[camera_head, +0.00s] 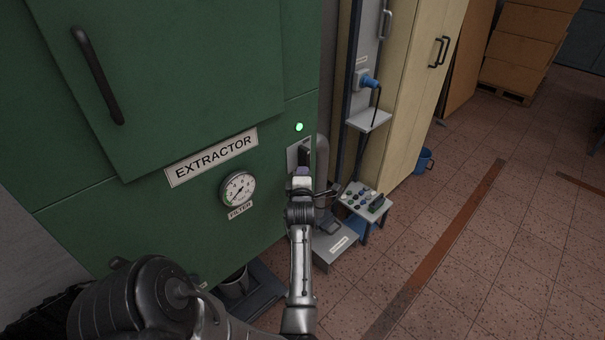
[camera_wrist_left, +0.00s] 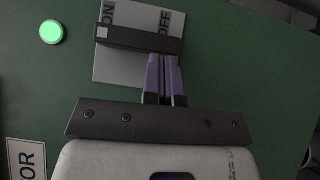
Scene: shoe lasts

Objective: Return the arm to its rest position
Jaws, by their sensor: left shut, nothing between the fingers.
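My left arm reaches up the middle of the head view to the front of the green extractor cabinet (camera_head: 190,90). My left gripper (camera_head: 303,171) is shut and empty, right at the switch plate. In the left wrist view its purple fingers (camera_wrist_left: 163,58) are together, with their tips at the lower edge of the black switch lever (camera_wrist_left: 136,39). I cannot tell whether they touch it. The lever lies across the pale ON/OFF plate (camera_wrist_left: 118,70). A round green light (camera_head: 299,127) is lit beside the plate. My right gripper is not in view.
A gauge (camera_head: 238,189) sits on the cabinet below the EXTRACTOR label (camera_head: 211,158). Right of the gripper stand a small control panel (camera_head: 365,200) with buttons and a beige cabinet (camera_head: 408,90). A blue bucket (camera_head: 424,161) stands beyond. The tiled floor at right is open.

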